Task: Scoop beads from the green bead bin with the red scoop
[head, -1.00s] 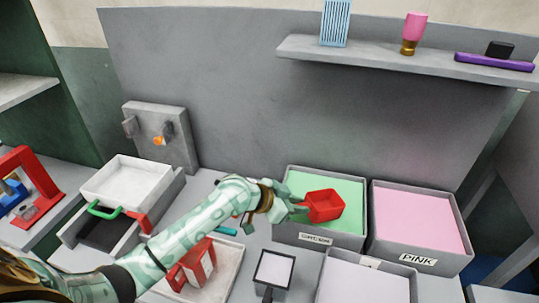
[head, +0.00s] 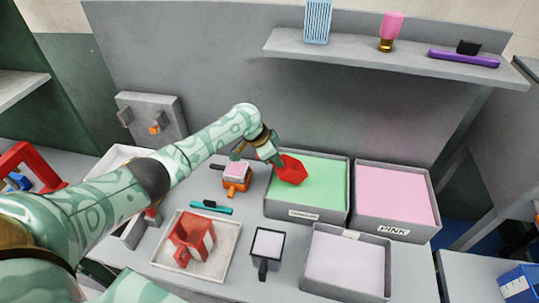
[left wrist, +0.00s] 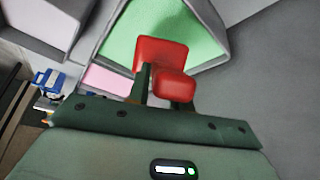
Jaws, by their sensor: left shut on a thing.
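The red scoop (head: 291,170) is in my left gripper (head: 274,158), at the left part of the green bead bin (head: 306,214). The bin holds a flat bed of green beads (head: 322,184). The scoop looks tilted over or against the beads; I cannot tell how deep it is or whether beads are in it. In the left wrist view the scoop (left wrist: 162,55) shows beyond the shut fingers (left wrist: 145,88), with the green beads (left wrist: 188,32) behind it. My right gripper is not in view.
The pink bin (head: 396,194) stands right of the green one, and a pale bin (head: 345,262) in front. A tray (head: 222,262) holds a red part. An orange object (head: 236,180) and teal tool (head: 211,207) lie left. A shelf (head: 390,65) hangs behind.

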